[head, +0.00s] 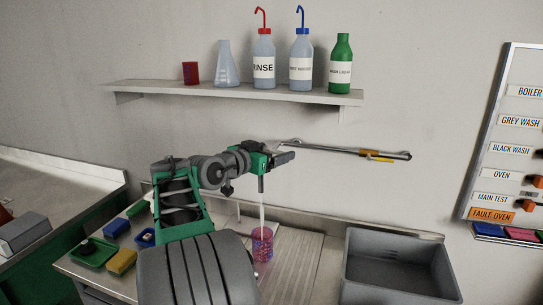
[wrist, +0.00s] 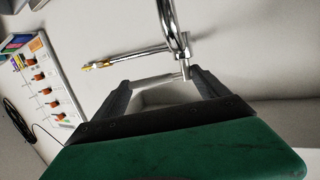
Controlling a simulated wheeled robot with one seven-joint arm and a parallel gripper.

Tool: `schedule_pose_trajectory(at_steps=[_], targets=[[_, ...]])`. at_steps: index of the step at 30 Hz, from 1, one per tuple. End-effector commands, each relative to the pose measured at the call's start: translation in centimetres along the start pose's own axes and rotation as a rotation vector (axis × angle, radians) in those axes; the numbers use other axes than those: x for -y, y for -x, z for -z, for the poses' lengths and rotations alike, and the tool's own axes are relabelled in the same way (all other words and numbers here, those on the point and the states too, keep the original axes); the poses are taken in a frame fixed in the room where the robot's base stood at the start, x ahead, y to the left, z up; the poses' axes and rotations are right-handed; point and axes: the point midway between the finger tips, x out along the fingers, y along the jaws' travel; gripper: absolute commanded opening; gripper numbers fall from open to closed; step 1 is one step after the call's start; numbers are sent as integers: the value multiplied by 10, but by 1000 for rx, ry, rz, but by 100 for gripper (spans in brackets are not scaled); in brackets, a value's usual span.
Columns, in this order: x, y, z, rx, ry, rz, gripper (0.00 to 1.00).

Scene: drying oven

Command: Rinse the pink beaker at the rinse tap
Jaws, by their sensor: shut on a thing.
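The pink beaker (head: 262,248) stands upright on the ribbed drainer in the head view. A pale stream of water (head: 262,212) falls into it from the rinse tap's spout (head: 261,185). My gripper (head: 284,157) is up at the tap, above the beaker and apart from it. In the wrist view my gripper (wrist: 166,84) has its fingers spaced apart, with a light grey bar, seemingly the tap's lever (wrist: 154,80), between the tips. The chrome tap pipe (wrist: 168,22) curves down beside the right finger. My gripper hides part of the tap in the head view.
A grey basin (head: 395,262) stands right of the ribbed drainer (head: 300,262). A second chrome pipe with a yellow part (head: 375,155) reaches right along the wall. A shelf (head: 235,93) with bottles hangs above. A green tray (head: 95,255) and yellow sponge (head: 121,262) lie left.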

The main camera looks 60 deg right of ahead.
Motion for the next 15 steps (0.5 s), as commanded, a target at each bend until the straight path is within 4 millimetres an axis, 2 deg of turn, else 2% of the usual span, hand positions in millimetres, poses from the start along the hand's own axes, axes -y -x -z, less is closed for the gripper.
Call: schedule_pose_trajectory(at_steps=[15], targets=[[-4, -4, -3, 0, 5, 35, 45]])
